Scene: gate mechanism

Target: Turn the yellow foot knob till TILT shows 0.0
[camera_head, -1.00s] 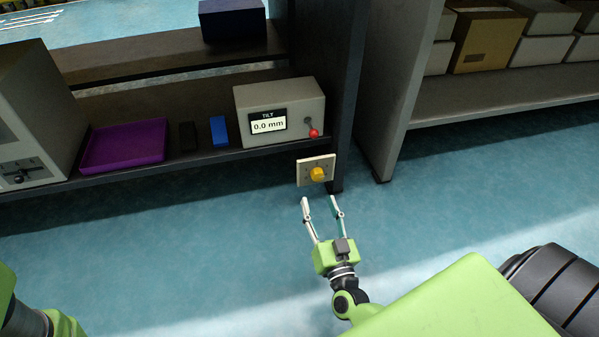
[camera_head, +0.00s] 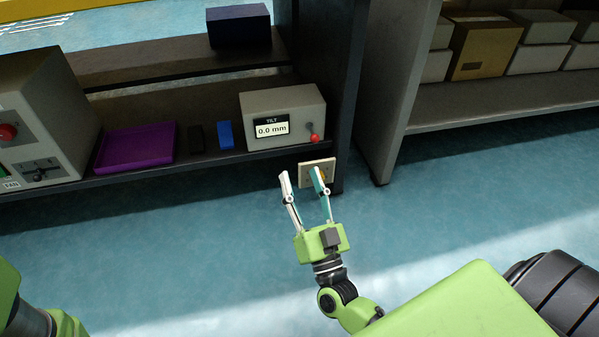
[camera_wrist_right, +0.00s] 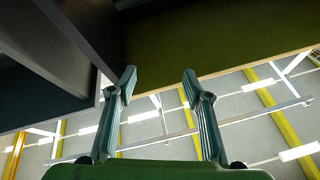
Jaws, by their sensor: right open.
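The yellow foot knob (camera_head: 323,175) sits on a pale square plate (camera_head: 304,174) below the shelf edge, mostly hidden behind a finger of my right gripper. The TILT display (camera_head: 272,128) on the grey box reads 0.0 mm. My right gripper (camera_head: 301,175) is open and empty, in front of the plate and a little to its left in the head view. Its two open fingers also show in the right wrist view (camera_wrist_right: 160,83), with no knob visible there. I cannot see my left gripper; only green parts of my left arm show at the lower left.
On the same shelf are a blue block (camera_head: 225,135), a black block (camera_head: 196,137), a purple tray (camera_head: 103,151) and a grey control box (camera_head: 50,110). The floor in front is clear.

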